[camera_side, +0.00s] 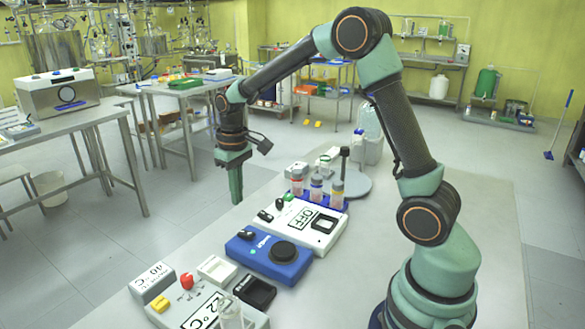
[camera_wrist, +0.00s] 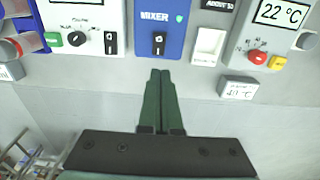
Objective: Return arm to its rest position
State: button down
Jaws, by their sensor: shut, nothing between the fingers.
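My gripper (camera_side: 236,187) is at the end of my raised, bent arm in the side view. It points straight down, beyond the far edge of the bench and to the left of the devices. In the wrist view its two green fingers (camera_wrist: 160,100) lie together with nothing between them. They are apart from the devices in front of them.
The bench (camera_side: 440,185) holds a blue mixer (camera_side: 240,245), a white device reading OFF (camera_side: 330,238), a 22 °C device (camera_side: 185,318), a small 40 °C block (camera_side: 152,279) and capped vials (camera_side: 316,188). Side tables (camera_side: 75,112) stand at left. The air around my gripper is clear.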

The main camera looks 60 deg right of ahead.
jog(key=s+a+r+t, duration=0.2)
jog(key=s+r, duration=0.3)
jog(key=s, duration=0.3)
jog(key=s+a+r+t, duration=0.3)
jog(key=s+r, duration=0.3)
jog(key=s, duration=0.2)
